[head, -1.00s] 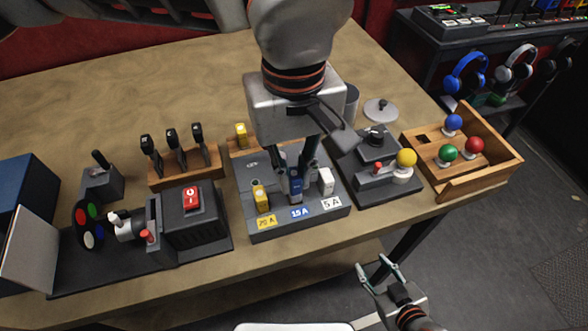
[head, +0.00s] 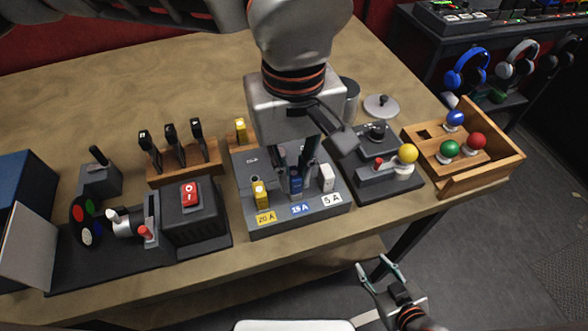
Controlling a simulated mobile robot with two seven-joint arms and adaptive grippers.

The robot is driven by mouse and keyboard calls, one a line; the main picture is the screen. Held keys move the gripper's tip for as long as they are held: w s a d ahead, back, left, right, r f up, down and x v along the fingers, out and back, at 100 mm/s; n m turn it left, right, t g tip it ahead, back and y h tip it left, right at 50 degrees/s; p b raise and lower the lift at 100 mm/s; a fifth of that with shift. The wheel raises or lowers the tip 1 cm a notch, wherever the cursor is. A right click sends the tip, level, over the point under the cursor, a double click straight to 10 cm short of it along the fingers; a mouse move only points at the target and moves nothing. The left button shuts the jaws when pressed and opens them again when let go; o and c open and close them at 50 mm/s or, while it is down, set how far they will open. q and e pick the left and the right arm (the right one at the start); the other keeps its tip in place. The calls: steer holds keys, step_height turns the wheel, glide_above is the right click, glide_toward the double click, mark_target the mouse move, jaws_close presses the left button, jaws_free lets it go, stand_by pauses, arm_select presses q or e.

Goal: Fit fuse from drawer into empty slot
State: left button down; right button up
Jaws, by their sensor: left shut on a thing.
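The grey fuse block (head: 300,224) stands near the table's front edge, with 20 A, 15 A and 5 A labels. A yellow fuse (head: 260,194) stands behind the 20 A label and a white fuse (head: 327,177) behind the 5 A label. My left gripper (head: 295,187) points down and is shut on the blue fuse (head: 296,183), at the middle position behind the 15 A label. The fingers partly hide it, and I cannot tell how deep it sits. Another yellow fuse (head: 240,129) is behind the block. My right gripper (head: 375,272) is open and empty, beyond the table's front edge.
A box with a red switch (head: 190,193) is left of the block, and three levers (head: 172,147) stand behind it. A dark joystick box (head: 378,140) and a wooden tray (head: 480,187) with coloured balls are on the right. The table's back left is clear.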

arm_select(q)
steer(key=shift+f, duration=0.2)
arm_select(e)
steer(key=shift+w, duration=0.1)
arm_select(q)
steer(key=shift+f, duration=0.25)
arm_select(e)
steer(key=shift+f, duration=0.3)
arm_select(q)
steer(key=shift+f, duration=0.1)
arm_select(e)
steer(key=shift+s+f, duration=0.3)
steer(key=shift+s, duration=0.35)
arm_select(q)
steer(key=c, duration=2)
jaws_free()
steer(key=shift+o, duration=0.9)
arm_select(e)
steer(key=shift+w+r, duration=0.25)
steer(key=shift+w, duration=0.3)
